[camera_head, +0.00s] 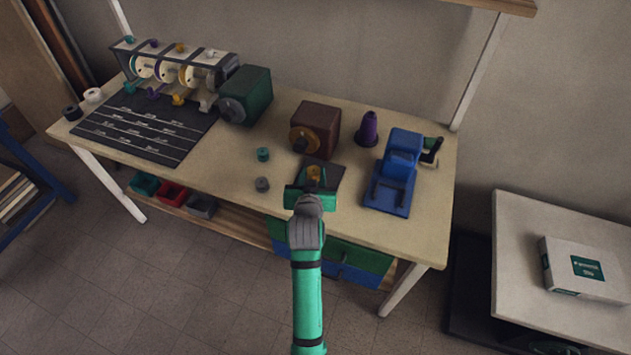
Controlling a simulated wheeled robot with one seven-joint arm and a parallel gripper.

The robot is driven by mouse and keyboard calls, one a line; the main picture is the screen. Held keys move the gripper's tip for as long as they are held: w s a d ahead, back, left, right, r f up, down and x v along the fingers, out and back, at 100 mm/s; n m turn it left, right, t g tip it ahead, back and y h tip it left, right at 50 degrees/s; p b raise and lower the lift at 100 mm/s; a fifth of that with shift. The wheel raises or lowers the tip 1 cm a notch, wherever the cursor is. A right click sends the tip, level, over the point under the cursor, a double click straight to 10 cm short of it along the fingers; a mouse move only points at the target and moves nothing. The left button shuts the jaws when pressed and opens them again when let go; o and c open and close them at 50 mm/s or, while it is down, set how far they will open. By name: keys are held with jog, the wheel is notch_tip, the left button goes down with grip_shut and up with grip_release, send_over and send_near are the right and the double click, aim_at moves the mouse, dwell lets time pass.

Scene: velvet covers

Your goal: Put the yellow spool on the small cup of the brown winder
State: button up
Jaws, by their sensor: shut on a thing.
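The brown winder (318,122) is a dark boxy machine on the middle of the workbench. A round yellow-orange part with a dark centre (300,138) is on its front left face; I cannot tell cup sizes at this scale.
On the bench (237,171), a teal spool (263,154) and a grey spool (262,184) stand left of my gripper. A green winder (246,94) is farther left. A purple cone (368,128) and a blue machine (396,172) stand to the right.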

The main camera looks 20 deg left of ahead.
jog(key=shift+w+a+f, duration=0.1)
jog(key=shift+w+f, duration=0.35)
jog(key=shift+f, duration=0.1)
jog(key=shift+w+f, duration=0.2)
jog(key=shift+f, duration=0.7)
jog(key=shift+w+f, duration=0.15)
jog(key=shift+f, duration=0.75)
jog(key=shift+f, duration=0.15)
jog(key=o, duration=1)
